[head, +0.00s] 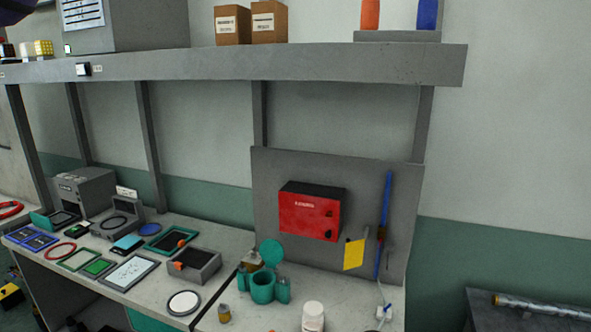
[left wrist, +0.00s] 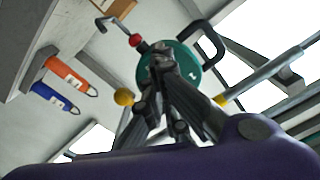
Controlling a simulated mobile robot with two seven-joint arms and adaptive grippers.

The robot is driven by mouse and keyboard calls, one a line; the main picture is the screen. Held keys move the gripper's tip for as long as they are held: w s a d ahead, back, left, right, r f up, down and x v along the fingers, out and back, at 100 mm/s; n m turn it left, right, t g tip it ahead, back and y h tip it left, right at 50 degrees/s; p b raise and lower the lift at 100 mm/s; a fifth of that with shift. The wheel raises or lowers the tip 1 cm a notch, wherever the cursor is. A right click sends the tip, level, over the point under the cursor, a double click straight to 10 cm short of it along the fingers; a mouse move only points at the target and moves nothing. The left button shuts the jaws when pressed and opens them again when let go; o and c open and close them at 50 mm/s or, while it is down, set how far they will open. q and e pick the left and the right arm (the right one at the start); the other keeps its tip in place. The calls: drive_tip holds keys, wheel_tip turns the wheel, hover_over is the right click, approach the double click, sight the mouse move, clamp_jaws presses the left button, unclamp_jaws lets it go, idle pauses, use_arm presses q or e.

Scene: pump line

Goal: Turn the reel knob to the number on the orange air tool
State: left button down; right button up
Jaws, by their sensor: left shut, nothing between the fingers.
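An orange air tool (head: 370,14) and a blue one (head: 427,14) show at the top right of the head view, cut off by its upper edge. In the left wrist view the orange tool (left wrist: 68,73) and the blue tool (left wrist: 55,98) hang at the left; their pale labels are too small to read. A round teal reel (left wrist: 183,62) is in the upper middle, with a red knob (left wrist: 136,40) on a bent crank and a yellow ball (left wrist: 123,97) beside it. My left gripper (left wrist: 161,62) is shut and empty in front of the teal disc; contact is unclear. My right gripper is not in view.
A grey shelf (head: 300,65) with two brown boxes runs above the bench. A red box (head: 309,212) is on the grey back panel. Teal cups (head: 263,288), trays and small parts crowd the bench (head: 215,300). The wall at right is bare.

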use_arm(q)
drive_tip(key=shift+w+a+r, duration=0.15)
drive_tip(key=shift+a+r, duration=0.1)
drive_tip(key=shift+a, duration=0.1)
drive_tip(key=shift+w+a+r, duration=0.2)
drive_tip(key=shift+a, duration=0.15)
drive_tip(key=shift+w+a+f, duration=0.1)
drive_tip(key=shift+a, duration=0.05)
idle(0.6)
drive_tip(key=v, duration=0.5)
drive_tip(key=shift+s+a+f, duration=0.1)
drive_tip(key=shift+s+a, duration=0.2)
drive_tip(key=shift+d, duration=0.1)
